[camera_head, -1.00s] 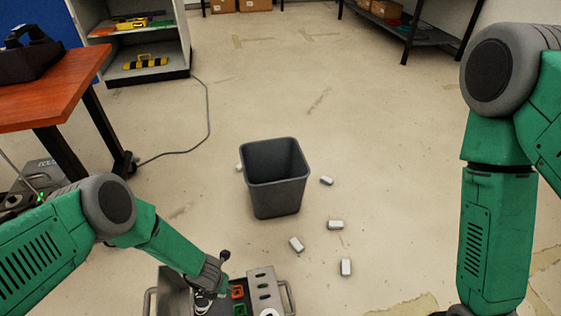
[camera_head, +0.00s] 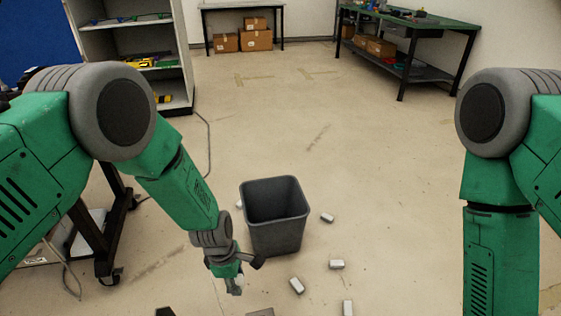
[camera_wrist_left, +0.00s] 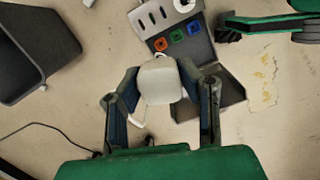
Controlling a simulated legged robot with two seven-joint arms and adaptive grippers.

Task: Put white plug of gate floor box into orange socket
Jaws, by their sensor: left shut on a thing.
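My left gripper (camera_wrist_left: 162,95) is shut on the white plug (camera_wrist_left: 158,82), seen from above in the left wrist view. A white cable trails from the plug. In the head view my left gripper (camera_head: 235,283) hangs low near the bottom edge. The floor box (camera_wrist_left: 205,50) is below and beyond the plug in the wrist view.
A dark grey bin (camera_head: 275,220) stands in front of my left gripper. Several small white blocks (camera_head: 297,286) lie near it on the floor. A shelf (camera_head: 135,45) and a green-topped bench (camera_head: 420,24) stand farther back. The middle floor is open.

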